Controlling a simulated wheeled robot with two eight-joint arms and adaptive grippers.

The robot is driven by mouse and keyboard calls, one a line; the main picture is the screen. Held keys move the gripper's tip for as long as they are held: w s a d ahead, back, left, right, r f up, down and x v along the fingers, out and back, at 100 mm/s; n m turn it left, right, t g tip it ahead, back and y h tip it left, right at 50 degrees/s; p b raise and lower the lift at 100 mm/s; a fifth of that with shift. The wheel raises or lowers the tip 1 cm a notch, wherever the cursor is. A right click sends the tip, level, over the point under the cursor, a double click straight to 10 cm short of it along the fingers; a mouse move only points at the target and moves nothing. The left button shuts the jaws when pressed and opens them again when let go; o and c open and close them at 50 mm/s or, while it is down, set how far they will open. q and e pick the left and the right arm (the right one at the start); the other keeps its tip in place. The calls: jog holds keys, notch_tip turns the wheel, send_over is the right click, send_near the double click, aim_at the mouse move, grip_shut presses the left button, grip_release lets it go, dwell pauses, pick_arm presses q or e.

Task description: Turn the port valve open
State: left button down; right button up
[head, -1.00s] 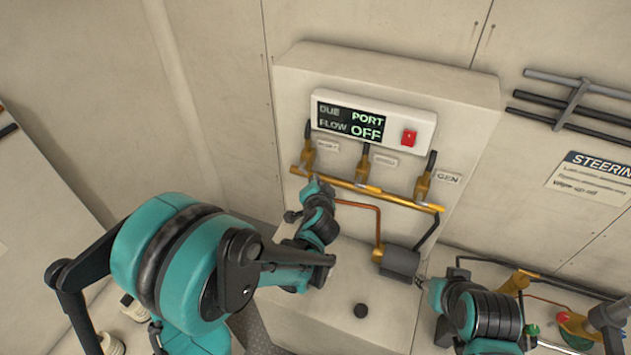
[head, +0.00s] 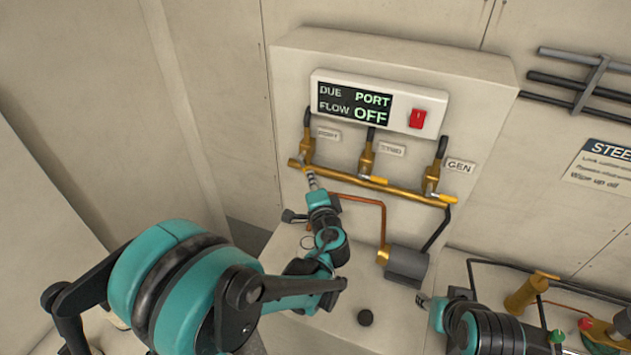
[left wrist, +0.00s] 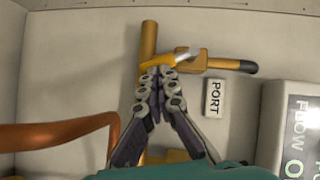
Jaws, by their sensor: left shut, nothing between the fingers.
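The port valve (head: 306,148) is the leftmost of three brass valves on the manifold, beside its PORT label (left wrist: 214,98). The lever lies slantwise across the brass manifold pipe. My left gripper (head: 310,178) is shut and empty, just below the valve; its fingertips (left wrist: 158,72) are at the lever's edge, and I cannot tell whether they touch. My right gripper (head: 423,299) is at the lower right, away from the valves; its fingers are too small to read.
A display (head: 354,104) reads DUE PORT, FLOW OFF, with a red switch (head: 417,119) beside it. The middle valve (head: 367,158) and GEN valve (head: 433,176) share the manifold (head: 345,184). A copper pipe (head: 383,218) runs below to a grey block (head: 406,266).

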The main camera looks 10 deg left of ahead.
pick_arm(q)
jog(key=a+f+m+b, duration=0.1)
jog(key=b, duration=0.1)
jog(key=shift+w+t+y+b, duration=0.1)
jog(key=shift+t+y+b, duration=0.2)
jog(key=shift+t, duration=0.1)
jog(key=shift+a, duration=0.1)
dwell(0.7)
